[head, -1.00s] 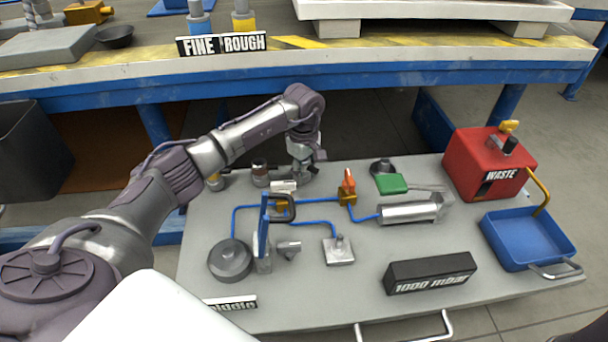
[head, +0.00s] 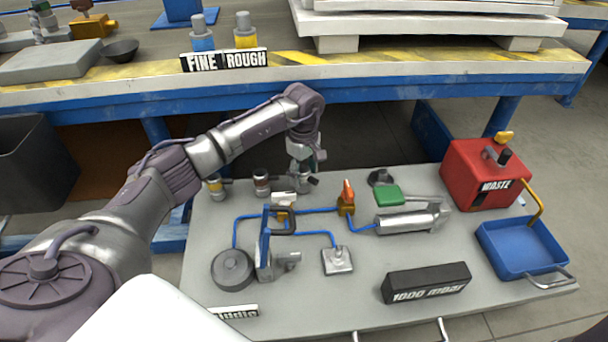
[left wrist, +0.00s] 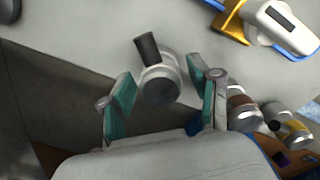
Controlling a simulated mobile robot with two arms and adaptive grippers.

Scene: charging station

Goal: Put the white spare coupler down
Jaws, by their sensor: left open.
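The white spare coupler, a pale metal cylinder with a black lever (left wrist: 158,78), sits between the fingers of my left gripper (left wrist: 161,74) in the left wrist view. The fingers are spread, with a visible gap on each side of it. It seems to rest on the grey cart top (head: 370,305). In the head view my left gripper (head: 304,175) points down at the back edge of the cart and largely hides the coupler; its black lever (head: 313,181) shows beside the fingers. My right gripper is not in view.
A brown-banded coupler (head: 262,184) and a yellow-banded coupler (head: 215,187) stand to the left. A white-topped brass fitting (head: 284,199) with blue tubing is just in front. A green-handled part (head: 388,195), red waste box (head: 484,178) and blue tray (head: 520,246) lie to the right.

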